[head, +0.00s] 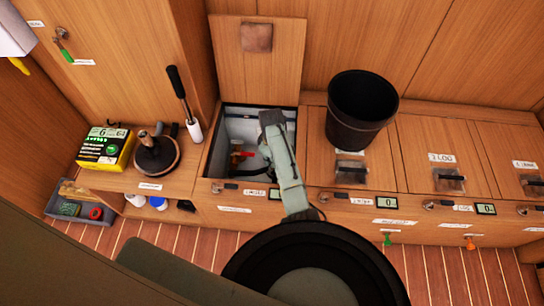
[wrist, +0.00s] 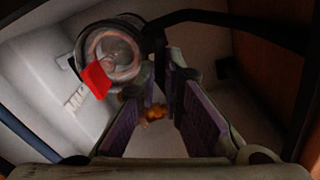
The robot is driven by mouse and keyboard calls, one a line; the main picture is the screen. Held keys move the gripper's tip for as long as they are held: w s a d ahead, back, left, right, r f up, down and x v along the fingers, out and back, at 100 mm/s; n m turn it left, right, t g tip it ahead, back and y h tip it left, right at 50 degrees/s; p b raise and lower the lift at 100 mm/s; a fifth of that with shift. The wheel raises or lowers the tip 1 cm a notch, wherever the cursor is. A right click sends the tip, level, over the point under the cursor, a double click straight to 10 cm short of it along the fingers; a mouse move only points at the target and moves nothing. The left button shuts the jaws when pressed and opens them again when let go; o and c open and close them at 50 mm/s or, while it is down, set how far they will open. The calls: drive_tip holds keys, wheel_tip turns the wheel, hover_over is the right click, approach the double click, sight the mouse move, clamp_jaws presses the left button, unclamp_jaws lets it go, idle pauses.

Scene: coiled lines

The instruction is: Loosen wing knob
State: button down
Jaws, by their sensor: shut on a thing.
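The small orange wing knob (wrist: 154,113) shows between the fingertips of my gripper (wrist: 162,98) in the wrist view, low inside an open compartment. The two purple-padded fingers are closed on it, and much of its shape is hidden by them. A round housing with a clear face (wrist: 113,52) and a red tag (wrist: 96,79) stand just left of the fingers. In the head view my arm reaches down into the open compartment (head: 222,130), and my fingertips and the knob are hidden there.
The compartment's wooden lid (head: 285,65) stands open behind it. A black bucket (head: 360,108) stands on the bench to the right. Compartment walls are close around my gripper.

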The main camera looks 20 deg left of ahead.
drive_tip(key=shift+s+n+p, duration=0.15)
drive_tip(key=shift+n+p, duration=0.25)
drive_tip(key=shift+n, duration=0.7)
drive_tip(key=shift+s+n+p, duration=0.15)
drive_tip(key=shift+n+p, duration=0.2)
drive_tip(key=shift+n, duration=0.75)
drive_tip(key=c, duration=1.7)
unclamp_jaws()
drive_tip(key=shift+r, duration=0.15)
wheel_tip(320, 180, up, 12)
drive_tip(key=shift+f, duration=0.1)
